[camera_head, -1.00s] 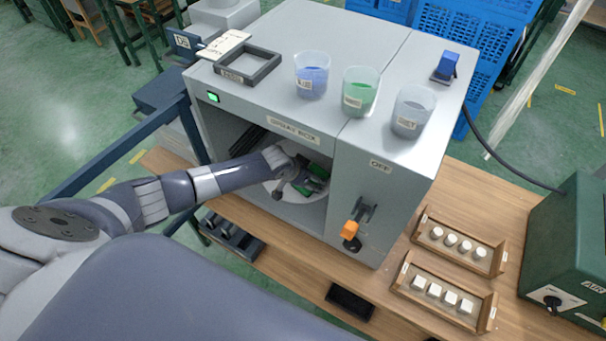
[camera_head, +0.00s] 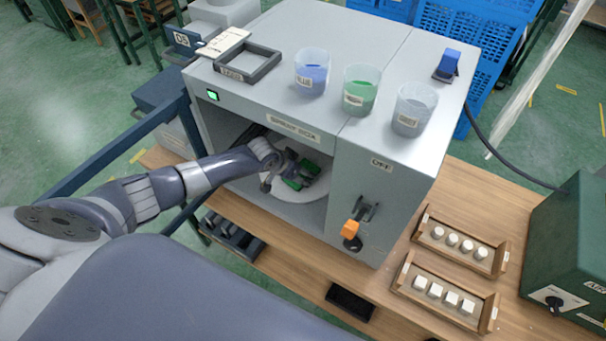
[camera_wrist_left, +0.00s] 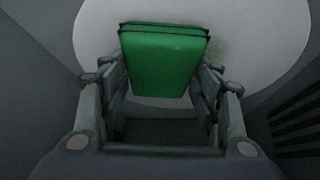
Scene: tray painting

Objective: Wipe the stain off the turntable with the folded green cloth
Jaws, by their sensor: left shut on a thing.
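My left gripper (camera_head: 298,176) reaches into the open booth. It is shut on the folded green cloth (camera_wrist_left: 163,66), whose green also shows in the head view (camera_head: 309,167). The white round turntable (camera_head: 311,203) lies under the gripper and cloth, and fills the top of the left wrist view (camera_wrist_left: 268,52). A faint grey-green stain (camera_wrist_left: 217,48) shows on it just right of the cloth, partly hidden behind the cloth and finger. I cannot tell whether the cloth touches the turntable. My right gripper is not in view.
The booth (camera_head: 390,160) encloses the arm with its walls and roof. Dark slats (camera_wrist_left: 298,122) line one inner side. Blue (camera_head: 311,75), green (camera_head: 360,92) and grey (camera_head: 412,112) cups stand on its roof, beside an empty dark frame (camera_head: 247,64).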

